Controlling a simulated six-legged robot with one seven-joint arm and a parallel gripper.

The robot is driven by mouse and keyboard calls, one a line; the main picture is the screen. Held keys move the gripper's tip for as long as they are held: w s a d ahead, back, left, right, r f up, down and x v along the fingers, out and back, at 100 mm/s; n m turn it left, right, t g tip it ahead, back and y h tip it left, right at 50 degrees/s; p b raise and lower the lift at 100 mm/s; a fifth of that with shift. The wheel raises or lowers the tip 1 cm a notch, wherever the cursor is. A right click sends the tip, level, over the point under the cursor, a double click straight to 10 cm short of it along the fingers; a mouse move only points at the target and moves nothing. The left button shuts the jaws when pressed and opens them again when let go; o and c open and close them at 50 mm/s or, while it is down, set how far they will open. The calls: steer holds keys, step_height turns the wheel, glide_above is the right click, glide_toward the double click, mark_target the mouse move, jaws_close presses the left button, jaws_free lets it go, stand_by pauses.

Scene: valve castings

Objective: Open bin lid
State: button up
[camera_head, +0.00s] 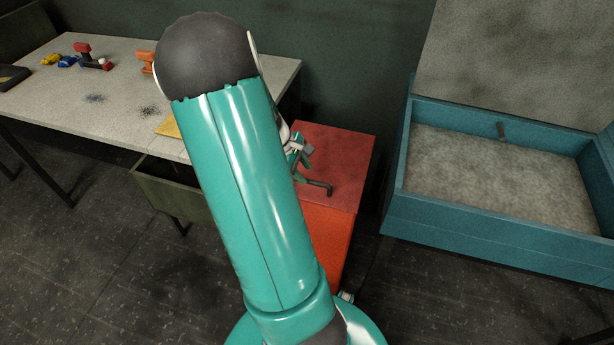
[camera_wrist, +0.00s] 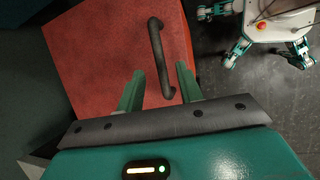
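The red bin (camera_head: 330,252) stands near the middle in the head view. Its flat red lid (camera_head: 345,150) lies closed on top and fills much of the wrist view (camera_wrist: 100,60). A dark bar handle (camera_head: 318,187) sits on the lid near its front edge; in the wrist view the handle (camera_wrist: 156,45) runs up and down the picture. My gripper (camera_head: 303,163) is over the lid, partly hidden by my arm. In the wrist view my gripper (camera_wrist: 160,68) is open, with the handle's lower end showing between its green fingers. I cannot tell contact.
A grey-topped table (camera_head: 115,105) with several small coloured parts stands at the left. A blue open box (camera_head: 480,240) with a grey inside stands at the right. An olive bin (camera_head: 170,190) is by the table. Dark floor (camera_head: 90,260) is free in front.

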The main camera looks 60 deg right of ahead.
mark_target(311, 181)
steer(key=shift+x, duration=2)
steer(key=shift+w, duration=0.1)
jaws_close()
